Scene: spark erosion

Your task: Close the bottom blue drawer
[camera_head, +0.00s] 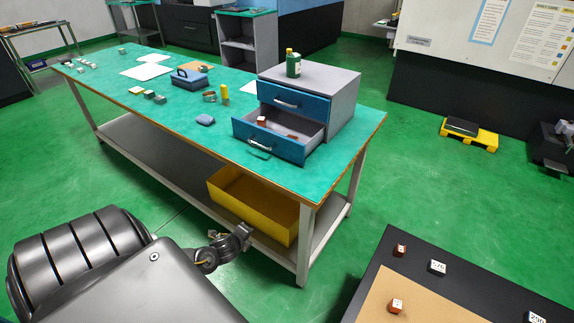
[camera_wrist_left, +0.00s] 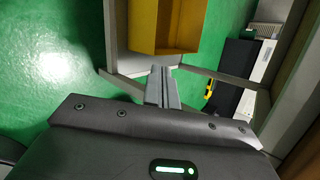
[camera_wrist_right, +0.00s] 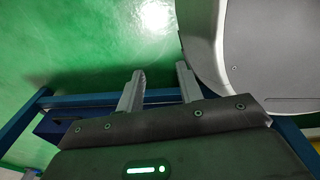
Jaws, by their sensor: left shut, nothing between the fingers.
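The bottom blue drawer (camera_head: 268,142) of the small grey cabinet (camera_head: 340,95) is pulled out in the head view. Small red-and-white blocks (camera_head: 262,120) lie inside it, and a silver handle is on its front. The top blue drawer (camera_head: 292,101) is shut. My left gripper (camera_wrist_left: 161,72) is shut and empty in the left wrist view, pointing toward the yellow bin under the bench. My left arm is low in front of the bench, below and apart from the drawer. My right gripper (camera_wrist_right: 160,75) is open and empty over the floor, away from the cabinet.
The green-topped bench (camera_head: 175,110) carries a blue toolbox (camera_head: 189,80), a green bottle (camera_head: 293,64) on the cabinet, and small parts. A yellow bin (camera_head: 250,205) sits on the lower shelf. A dark table (camera_head: 480,285) with small blocks stands at the front right.

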